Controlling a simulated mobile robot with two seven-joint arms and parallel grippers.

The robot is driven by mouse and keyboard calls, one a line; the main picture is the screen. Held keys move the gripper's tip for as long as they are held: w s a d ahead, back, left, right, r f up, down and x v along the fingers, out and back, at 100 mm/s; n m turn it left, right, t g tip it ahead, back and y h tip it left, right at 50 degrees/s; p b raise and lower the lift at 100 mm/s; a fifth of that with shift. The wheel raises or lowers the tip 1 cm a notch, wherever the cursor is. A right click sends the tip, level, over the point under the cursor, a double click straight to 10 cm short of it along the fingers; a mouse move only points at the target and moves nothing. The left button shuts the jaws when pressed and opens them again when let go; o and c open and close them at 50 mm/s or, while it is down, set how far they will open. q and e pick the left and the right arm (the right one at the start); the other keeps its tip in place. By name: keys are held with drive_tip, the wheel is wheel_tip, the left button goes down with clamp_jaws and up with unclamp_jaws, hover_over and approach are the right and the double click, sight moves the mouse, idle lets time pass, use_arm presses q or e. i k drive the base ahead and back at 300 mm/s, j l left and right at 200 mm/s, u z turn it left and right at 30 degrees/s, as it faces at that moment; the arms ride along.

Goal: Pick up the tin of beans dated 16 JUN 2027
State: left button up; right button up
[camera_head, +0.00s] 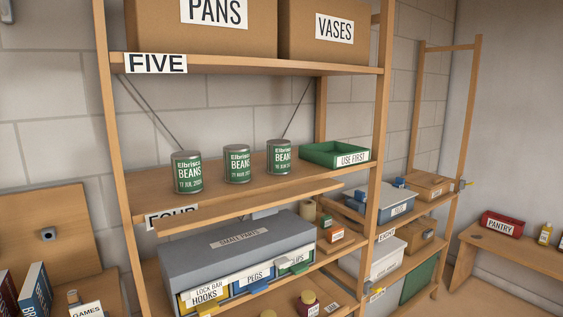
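Three green tins of beans with silver lids stand upright in a row on the shelf labelled FOUR (310,186). The left tin (187,172) has a date that seems to begin 17 JUL. The middle tin (237,164) has one that looks like 21 MAR. The right tin (280,157) has one that looks like 16 JUN; its year is too small to read surely. The right tin stands nearest the green tray. Neither of my grippers is in view.
A green USE FIRST tray (334,154) sits right of the tins. Shelf FIVE (250,66) is above, with PANS (205,35) and VASES (330,38) boxes. A grey SMALL PARTS unit (240,245) is below.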

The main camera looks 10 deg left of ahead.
sight(278, 150)
drive_tip(key=u, duration=0.65)
drive_tip(key=i+l+u, duration=0.15)
drive_tip(key=l+u, duration=0.3)
drive_tip(key=i+l+u, duration=0.1)
drive_tip(key=l+u, duration=0.2)
drive_tip(key=u, duration=0.15)
drive_tip(key=l+u, duration=0.4)
drive_tip(key=l, duration=1.25)
drive_tip(key=k+l+u, duration=0.1)
drive_tip(key=l, duration=0.6)
drive_tip(key=k+l, duration=0.1)
drive_tip(key=l, duration=0.65)
